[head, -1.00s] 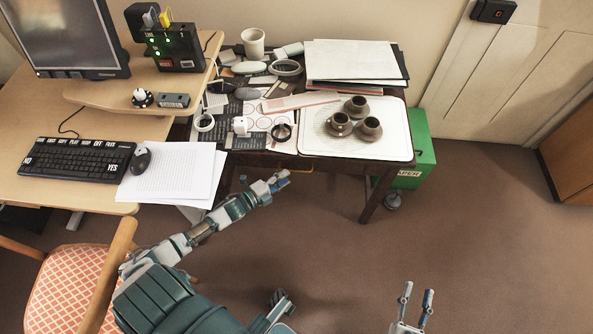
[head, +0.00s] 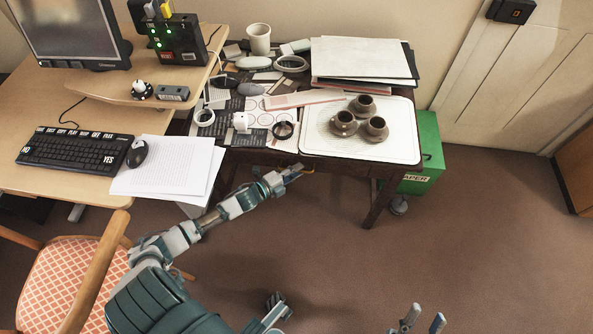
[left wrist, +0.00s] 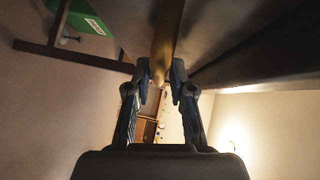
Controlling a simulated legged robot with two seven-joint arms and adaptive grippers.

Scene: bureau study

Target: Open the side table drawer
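The dark wooden side table (head: 345,167) stands at the middle, its front edge towards me. The drawer front lies under the tabletop and is mostly hidden from above. A brass-coloured handle (head: 308,171) shows as a small bit at that edge. In the left wrist view the handle (left wrist: 167,45) is a long golden bar, its near end between the fingers. My left gripper (head: 294,173) is at the table front with its fingers drawn in on both sides of the bar, seemingly against it. My right gripper (head: 424,321) is open and empty at the lower edge, away from the table.
On the tabletop are a white tray (head: 350,152) with brown cups, papers and small items. A desk (head: 60,185) with keyboard (head: 75,151) is at the left, a chair (head: 70,285) below it. A green box (head: 428,160) stands beside the table. The floor to the right is clear.

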